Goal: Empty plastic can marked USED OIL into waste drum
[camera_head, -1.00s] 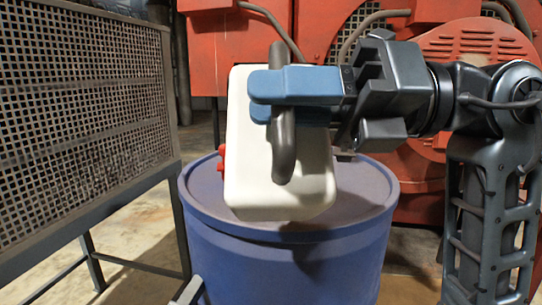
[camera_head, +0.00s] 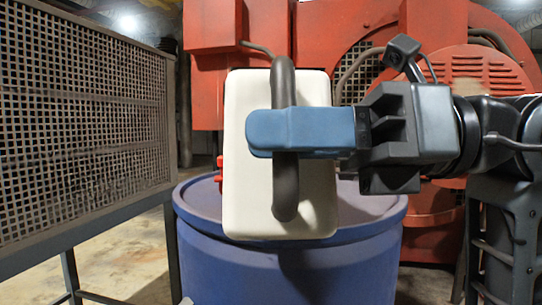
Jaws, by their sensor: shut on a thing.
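The plastic can (camera_head: 246,190) is a white box-shaped jug with a dark grey handle (camera_head: 285,195) facing me and a red part (camera_head: 218,172) at its left side. No USED OIL marking shows on the faces I see. My gripper (camera_head: 275,131) has blue fingers shut on the can's handle, reaching in from the right. The can is nearly upright in front of and over the near part of the blue waste drum (camera_head: 290,270). The drum's top (camera_head: 365,210) is partly hidden by the can, and I cannot see its opening.
A metal mesh guard (camera_head: 85,120) on legs stands at the left, near the drum. Large red machinery (camera_head: 340,25) with pipes fills the back. Some bare floor (camera_head: 120,255) shows between the guard and the drum.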

